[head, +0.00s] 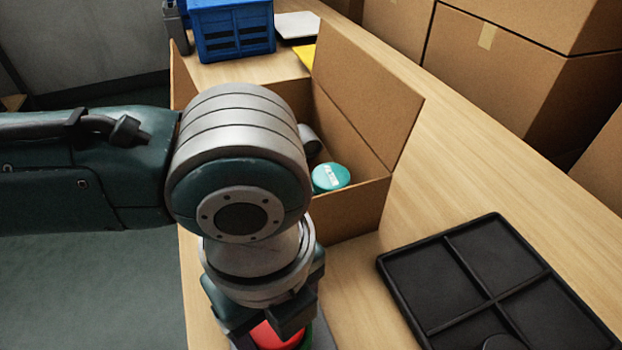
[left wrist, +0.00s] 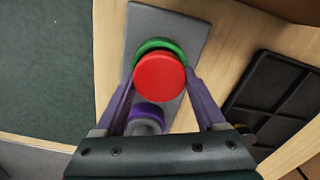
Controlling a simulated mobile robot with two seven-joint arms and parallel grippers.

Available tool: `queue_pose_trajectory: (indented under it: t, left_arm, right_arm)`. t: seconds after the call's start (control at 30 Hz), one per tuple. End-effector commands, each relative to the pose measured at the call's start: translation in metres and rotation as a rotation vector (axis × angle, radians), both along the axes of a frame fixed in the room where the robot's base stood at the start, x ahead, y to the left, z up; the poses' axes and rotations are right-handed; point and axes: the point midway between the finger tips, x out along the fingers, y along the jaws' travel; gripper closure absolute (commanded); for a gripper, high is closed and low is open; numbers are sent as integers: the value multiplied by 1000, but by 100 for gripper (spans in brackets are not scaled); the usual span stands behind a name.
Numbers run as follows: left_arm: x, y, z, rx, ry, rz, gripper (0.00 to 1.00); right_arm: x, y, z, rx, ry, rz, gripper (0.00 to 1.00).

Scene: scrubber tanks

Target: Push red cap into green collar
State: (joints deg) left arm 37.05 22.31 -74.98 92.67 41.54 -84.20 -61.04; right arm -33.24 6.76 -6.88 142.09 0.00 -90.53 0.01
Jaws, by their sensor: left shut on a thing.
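The red cap (left wrist: 160,78) is round and sits between the two fingers of my left gripper (left wrist: 160,82), which is shut on it. The green collar (left wrist: 160,44) shows as an arc beyond the cap on a grey plate (left wrist: 185,25). The cap hides most of the collar. I cannot tell whether they touch. In the head view the red cap (head: 277,336) is partly hidden under my left gripper (head: 275,318), and only a sliver of the green collar (head: 306,338) shows beside it. My right gripper is not in view.
A purple ring-shaped part (left wrist: 146,112) is on the same plate. A black divided tray (head: 490,275) lies to the right on the wooden table. An open cardboard box (head: 365,95) holding a teal-lidded item (head: 331,177) stands behind my arm, with a blue crate (head: 232,30) farther back.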

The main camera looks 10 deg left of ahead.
Motion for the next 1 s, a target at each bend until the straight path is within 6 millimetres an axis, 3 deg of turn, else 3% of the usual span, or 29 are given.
queue_pose_trajectory:
  t: [0.37, 0.4, 0.63, 0.97, 1.0]
  left_arm:
    - [0, 0, -3, 1, 0, 0, 80]
    - [0, 0, -3, 1, 0, 0, 27]
    - [-1, 1, -3, 3, 3, 0, 1]
    - [-3, 2, -4, 8, 8, 0, 0]
    - [-3, 3, -4, 9, 8, 0, 9]
  right_arm:
    - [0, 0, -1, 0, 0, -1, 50]
    - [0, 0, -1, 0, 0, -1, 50]
    - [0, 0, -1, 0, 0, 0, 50]
    - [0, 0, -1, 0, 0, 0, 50]
    - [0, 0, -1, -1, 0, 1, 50]
